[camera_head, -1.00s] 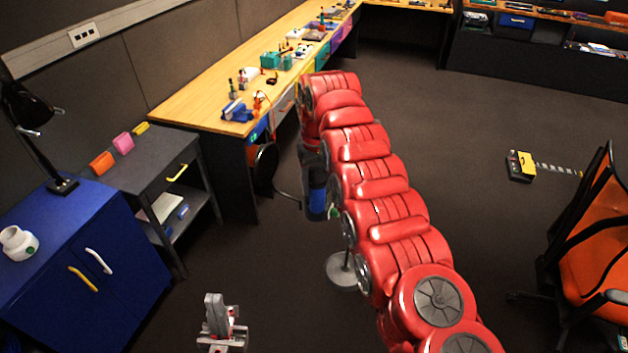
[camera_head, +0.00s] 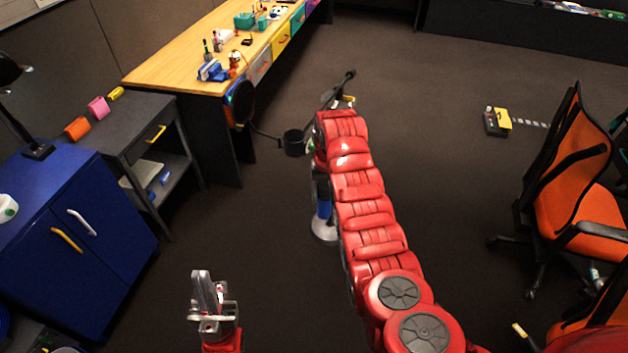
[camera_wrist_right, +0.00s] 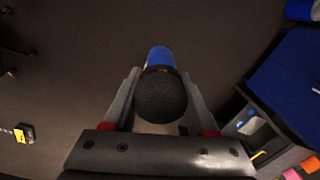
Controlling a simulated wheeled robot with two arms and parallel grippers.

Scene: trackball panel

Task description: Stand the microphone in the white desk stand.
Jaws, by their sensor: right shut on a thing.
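In the right wrist view my right gripper (camera_wrist_right: 161,75) is shut on the microphone (camera_wrist_right: 160,95). The microphone's black foam head faces the camera and its blue body extends beyond the fingers. In the head view the blue body (camera_head: 322,205) shows beside my red right arm, which hides most of that gripper. A white rounded thing (camera_head: 6,208) on the blue cabinet is cut off at the left edge; it may be the white desk stand. My left gripper (camera_head: 206,290) is empty over the floor at the lower left, its fingers seen at a slant.
A blue cabinet (camera_head: 120,250), grey side table (camera_head: 145,120) and wooden workbench (camera_head: 170,72) line the left. An orange chair (camera_head: 565,195) stands right. Open floor lies between.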

